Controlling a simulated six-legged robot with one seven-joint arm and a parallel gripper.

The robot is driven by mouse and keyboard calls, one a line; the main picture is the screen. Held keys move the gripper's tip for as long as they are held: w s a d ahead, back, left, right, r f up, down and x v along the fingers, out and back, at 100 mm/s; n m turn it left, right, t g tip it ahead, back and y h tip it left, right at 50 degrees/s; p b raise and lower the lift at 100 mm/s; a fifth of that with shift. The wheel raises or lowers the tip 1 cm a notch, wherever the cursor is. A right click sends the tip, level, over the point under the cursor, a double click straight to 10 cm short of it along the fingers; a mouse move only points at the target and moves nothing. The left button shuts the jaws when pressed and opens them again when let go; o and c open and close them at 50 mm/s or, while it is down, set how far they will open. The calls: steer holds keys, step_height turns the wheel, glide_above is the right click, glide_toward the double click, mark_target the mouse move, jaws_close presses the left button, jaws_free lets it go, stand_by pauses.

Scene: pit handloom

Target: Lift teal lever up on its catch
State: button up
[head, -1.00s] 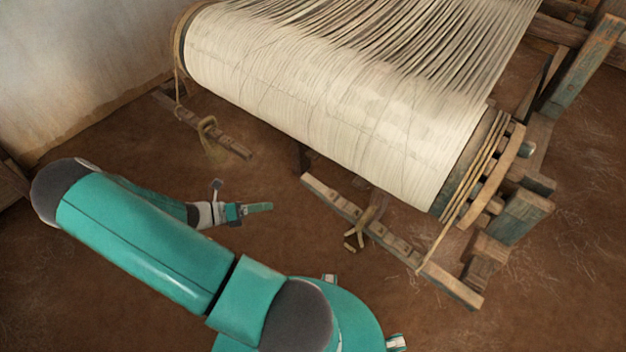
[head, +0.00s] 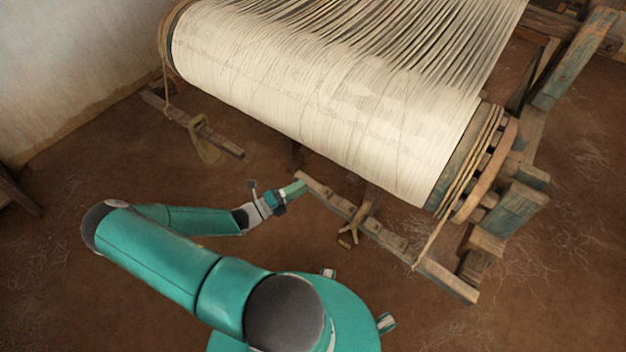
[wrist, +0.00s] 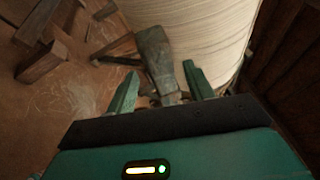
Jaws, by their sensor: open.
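My gripper (head: 296,187) is at the near left end of a notched wooden bar in the head view. In the wrist view its two teal fingers (wrist: 160,82) are spread apart. A worn grey-green bar with a blocky end (wrist: 154,45) lies beyond and between the fingers; it may be the teal lever, but its colour is dull. I cannot tell whether the fingers touch it. In the head view no clearly teal lever stands out near my gripper.
The cloth-wound beam (head: 320,110) hangs above and beyond my gripper. Another notched bar (head: 222,142) lies left. Loom posts (head: 515,215) stand right. Bare earth floor is open at left.

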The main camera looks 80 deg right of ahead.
steer(key=x, duration=0.6)
